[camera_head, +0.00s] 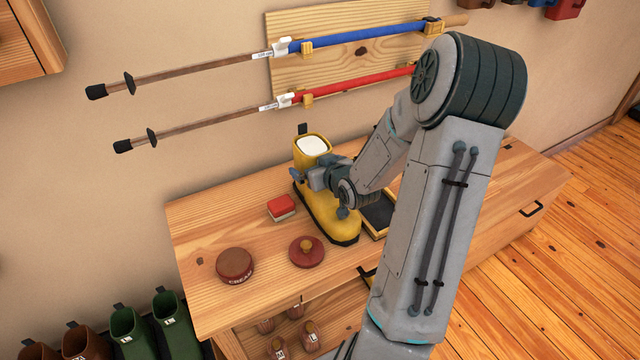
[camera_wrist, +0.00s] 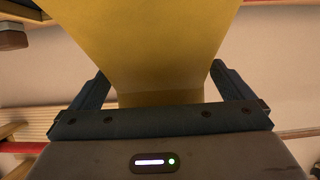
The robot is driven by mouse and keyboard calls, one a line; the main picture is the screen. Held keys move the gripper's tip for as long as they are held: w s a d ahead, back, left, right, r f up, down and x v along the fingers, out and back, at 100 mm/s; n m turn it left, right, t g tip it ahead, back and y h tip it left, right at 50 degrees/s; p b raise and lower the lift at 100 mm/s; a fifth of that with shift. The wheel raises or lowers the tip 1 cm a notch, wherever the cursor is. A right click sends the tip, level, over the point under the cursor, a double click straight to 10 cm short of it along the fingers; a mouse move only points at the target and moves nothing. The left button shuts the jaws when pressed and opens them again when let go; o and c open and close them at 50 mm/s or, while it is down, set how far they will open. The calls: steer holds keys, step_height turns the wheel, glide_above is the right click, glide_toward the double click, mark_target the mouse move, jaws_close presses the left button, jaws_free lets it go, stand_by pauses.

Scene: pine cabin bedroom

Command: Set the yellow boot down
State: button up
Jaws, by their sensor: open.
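The yellow boot (camera_head: 325,212) with a black sole and pale lining stands upright on the wooden bench top (camera_head: 225,225). My gripper (camera_head: 318,179) is at the boot's shaft, reaching in from the right. In the wrist view the yellow boot (camera_wrist: 150,45) fills the middle, between the two dark fingers of my gripper (camera_wrist: 155,90). The fingers are open, one on each side of the boot. My arm hides part of the boot's right side and the bench behind it.
A red-topped brush (camera_head: 281,208), a round tin marked CREAM (camera_head: 235,265) and a red lid with a knob (camera_head: 307,251) stand left of the boot. A dark tray (camera_head: 378,213) lies at its right. Blue (camera_head: 375,36) and red (camera_head: 350,84) poles hang on the wall.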

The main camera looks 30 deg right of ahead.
steer(key=shift+r, duration=0.1)
steer(key=c, duration=1.5)
steer(key=shift+r, duration=0.15)
